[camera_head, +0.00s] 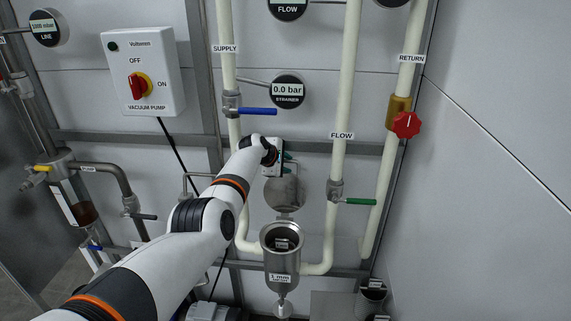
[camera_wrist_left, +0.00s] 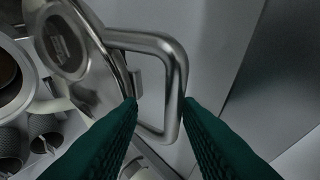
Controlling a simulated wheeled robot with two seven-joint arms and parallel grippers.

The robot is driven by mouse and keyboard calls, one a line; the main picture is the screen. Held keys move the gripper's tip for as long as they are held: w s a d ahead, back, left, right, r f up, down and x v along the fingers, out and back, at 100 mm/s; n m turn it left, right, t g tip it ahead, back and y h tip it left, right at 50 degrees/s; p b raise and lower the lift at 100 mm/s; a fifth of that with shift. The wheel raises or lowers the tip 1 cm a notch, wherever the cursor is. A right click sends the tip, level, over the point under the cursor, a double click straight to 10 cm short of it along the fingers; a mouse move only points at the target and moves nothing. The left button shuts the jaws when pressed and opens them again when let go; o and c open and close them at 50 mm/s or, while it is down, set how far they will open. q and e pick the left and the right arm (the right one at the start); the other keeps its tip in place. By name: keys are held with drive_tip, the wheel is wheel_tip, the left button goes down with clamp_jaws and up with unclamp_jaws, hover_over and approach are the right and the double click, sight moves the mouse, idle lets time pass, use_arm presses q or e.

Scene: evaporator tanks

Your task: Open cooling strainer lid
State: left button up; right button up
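The cooling strainer (camera_head: 281,262) is a steel cup at the lower middle of the head view, with its round mouth uncovered. Its round steel lid (camera_head: 284,194) stands raised behind and above the cup. In the left wrist view the lid (camera_wrist_left: 88,62) is tilted at upper left, with its loop handle (camera_wrist_left: 174,85) reaching between the green fingers. My left gripper (camera_head: 285,160) is at the upper part of the lid. In the wrist view its fingers (camera_wrist_left: 161,104) are apart, with a visible gap beside the handle bar. My right gripper is not in view.
Pale supply (camera_head: 228,55) and flow (camera_head: 346,80) pipes run on either side of the strainer. A blue-handled valve (camera_head: 258,111), a green-handled valve (camera_head: 356,201) and a red knob (camera_head: 406,125) stick out nearby. A vacuum pump box (camera_head: 145,72) hangs at upper left.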

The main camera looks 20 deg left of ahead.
use_arm(q)
drive_tip(key=shift+s+a+r+p, duration=0.1)
drive_tip(key=shift+s+r+p, duration=0.15)
drive_tip(key=shift+p, duration=0.25)
drive_tip(key=p+v, duration=0.1)
drive_tip(key=v, duration=1)
drive_tip(key=shift+p, duration=0.3)
drive_tip(key=shift+s, duration=0.2)
